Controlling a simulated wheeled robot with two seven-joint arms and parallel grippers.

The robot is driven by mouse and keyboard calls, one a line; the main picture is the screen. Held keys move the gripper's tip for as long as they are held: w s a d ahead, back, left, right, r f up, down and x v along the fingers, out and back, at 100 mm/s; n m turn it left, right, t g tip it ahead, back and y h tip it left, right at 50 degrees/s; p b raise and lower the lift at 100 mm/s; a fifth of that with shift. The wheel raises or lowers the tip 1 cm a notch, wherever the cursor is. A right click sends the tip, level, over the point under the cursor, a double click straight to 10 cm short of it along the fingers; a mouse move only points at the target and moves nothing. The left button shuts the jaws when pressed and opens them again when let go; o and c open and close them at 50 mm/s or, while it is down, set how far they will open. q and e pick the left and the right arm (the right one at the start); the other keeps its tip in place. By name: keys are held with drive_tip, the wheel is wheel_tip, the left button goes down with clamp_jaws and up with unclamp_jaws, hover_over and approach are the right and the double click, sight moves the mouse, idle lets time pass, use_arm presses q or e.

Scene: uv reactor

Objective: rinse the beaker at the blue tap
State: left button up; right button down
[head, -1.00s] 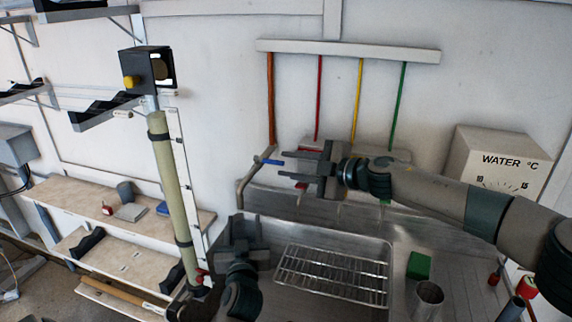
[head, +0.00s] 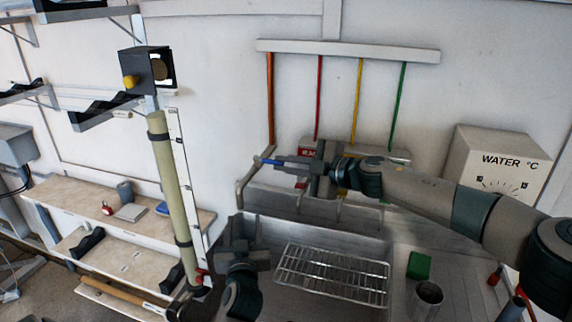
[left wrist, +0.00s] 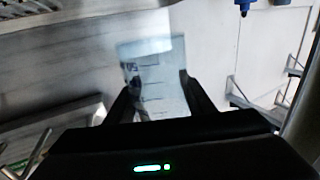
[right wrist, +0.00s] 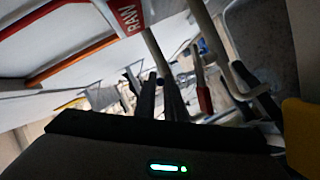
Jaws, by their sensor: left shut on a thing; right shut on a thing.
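The clear beaker with printed marks (left wrist: 155,88) is between my left gripper's fingers in the left wrist view. My left gripper (head: 238,243) is shut on it, low over the left end of the sink; the beaker is hard to make out in the head view. The blue tap's handle (head: 264,161) sticks out at the left end of the tap row, above its grey pipe spout (head: 241,190). My right gripper (head: 283,161) is shut on the handle. A blue tip (left wrist: 243,5) shows at the top of the left wrist view.
The steel sink (head: 330,228) holds a wire rack (head: 332,274). A green block (head: 419,265) and a metal cup (head: 428,298) stand on the right. A red RAW sign (right wrist: 131,14) is close to my right gripper. A tall pale tube (head: 172,185) stands left of the sink.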

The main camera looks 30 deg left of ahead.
drive_tip(key=shift+s, duration=0.15)
drive_tip(key=shift+s+m+t+h, duration=0.25)
drive_tip(key=shift+s+m+t, duration=0.3)
drive_tip(key=shift+m+t, duration=0.45)
drive_tip(key=shift+s+m+t+h, duration=0.25)
drive_tip(key=shift+s+m+t, duration=0.35)
drive_tip(key=shift+t, duration=0.7)
drive_tip(key=c, duration=1.8)
unclamp_jaws()
drive_tip(key=shift+d, duration=0.15)
drive_tip(key=shift+v, duration=5.85)
drive_tip(key=shift+r, duration=0.1)
